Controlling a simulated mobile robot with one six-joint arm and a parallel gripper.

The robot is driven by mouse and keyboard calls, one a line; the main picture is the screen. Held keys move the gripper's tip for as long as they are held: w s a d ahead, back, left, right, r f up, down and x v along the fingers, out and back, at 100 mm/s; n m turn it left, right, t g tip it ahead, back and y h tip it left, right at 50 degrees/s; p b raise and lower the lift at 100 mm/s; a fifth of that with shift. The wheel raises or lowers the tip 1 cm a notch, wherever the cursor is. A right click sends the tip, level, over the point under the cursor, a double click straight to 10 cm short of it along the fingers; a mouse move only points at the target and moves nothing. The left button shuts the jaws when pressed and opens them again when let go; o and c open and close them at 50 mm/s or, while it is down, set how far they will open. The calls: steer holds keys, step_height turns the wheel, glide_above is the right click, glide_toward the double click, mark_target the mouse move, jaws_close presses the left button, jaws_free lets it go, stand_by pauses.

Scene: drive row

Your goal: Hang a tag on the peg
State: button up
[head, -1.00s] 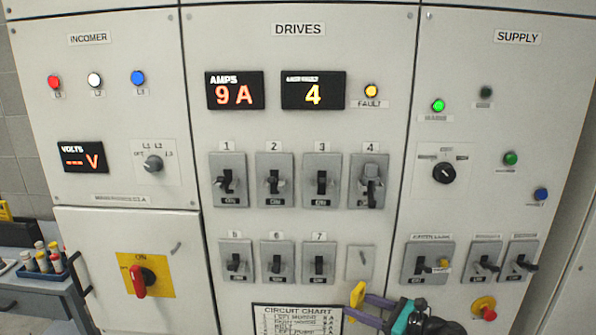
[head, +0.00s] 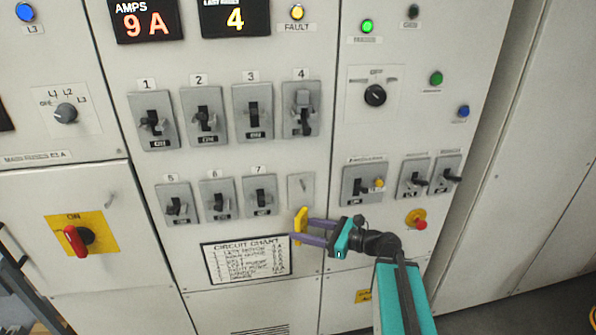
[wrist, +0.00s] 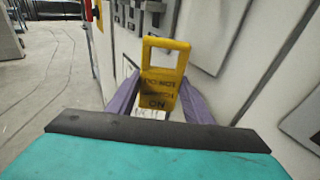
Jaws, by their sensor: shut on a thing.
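A yellow tag (head: 300,221) is held upright between the purple fingers of my gripper (head: 303,231). In the wrist view the tag (wrist: 178,60) shows a square opening at its top and dark lettering, "DO NOT SWITCH ON". My gripper is shut on its lower part. A small peg (head: 304,186) sticks out of a blank grey plate to the right of switch 7. In the head view the tag is just below this plate; I cannot tell how far in front. Another small peg (head: 107,200) shows on the incomer door.
Numbered switches (head: 258,196) stick out of the panel left of and above the plate. A supply switch with a yellow piece (head: 379,184) and a red stop button (head: 416,219) are to the right. A circuit chart (head: 246,258) is below.

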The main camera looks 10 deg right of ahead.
steer(key=shift+d, duration=0.85)
steer(key=shift+d, duration=0.1)
